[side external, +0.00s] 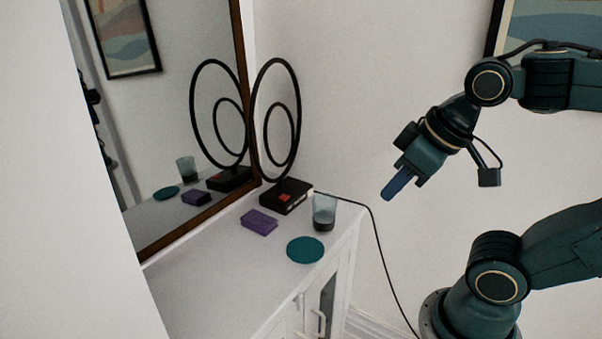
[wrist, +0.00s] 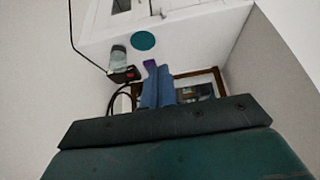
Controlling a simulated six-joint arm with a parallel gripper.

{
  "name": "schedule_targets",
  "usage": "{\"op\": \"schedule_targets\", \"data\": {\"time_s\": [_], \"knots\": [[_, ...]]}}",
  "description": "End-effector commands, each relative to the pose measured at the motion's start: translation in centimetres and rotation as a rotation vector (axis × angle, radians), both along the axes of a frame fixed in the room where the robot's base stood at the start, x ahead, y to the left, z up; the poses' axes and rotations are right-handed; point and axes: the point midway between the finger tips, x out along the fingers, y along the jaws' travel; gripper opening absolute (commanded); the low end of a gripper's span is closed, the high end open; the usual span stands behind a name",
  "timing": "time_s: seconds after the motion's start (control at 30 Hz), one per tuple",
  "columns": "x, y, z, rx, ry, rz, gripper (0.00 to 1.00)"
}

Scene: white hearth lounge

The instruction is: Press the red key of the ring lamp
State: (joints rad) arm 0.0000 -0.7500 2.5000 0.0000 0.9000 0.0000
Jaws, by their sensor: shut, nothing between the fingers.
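The ring lamp (side external: 287,196) stands at the back of the white cabinet top, against the mirror. It has a black box base and two black rings rising from it. A small red key (side external: 284,197) shows on the base. In the wrist view the lamp base (wrist: 121,75) lies left of my fingers, with the red key (wrist: 131,75) at its edge. My gripper (side external: 388,196) is shut and empty, its blue fingers pointing down and left. It is in the air to the right of the cabinet, apart from the lamp. In the wrist view the fingers (wrist: 158,86) are together.
On the cabinet top (side external: 225,268) are a purple box (side external: 259,222), a glass (side external: 324,213) with dark contents and a teal disc (side external: 305,250). The glass stands beside the lamp base. A wood-framed mirror (side external: 170,150) reflects these things. A black cord (side external: 376,235) hangs off the right edge.

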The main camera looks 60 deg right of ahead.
Motion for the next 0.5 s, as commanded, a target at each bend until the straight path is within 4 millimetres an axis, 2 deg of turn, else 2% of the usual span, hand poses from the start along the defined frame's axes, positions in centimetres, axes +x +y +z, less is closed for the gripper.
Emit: {"op": "schedule_targets", "data": {"time_s": [0.27, 0.5], "knots": [[1.0, -0.2, 0.3, 0.009, -0.006, -0.027, 0.00], [4.1, -0.8, 0.8, 0.037, -0.026, -0.111, 0.00]]}}
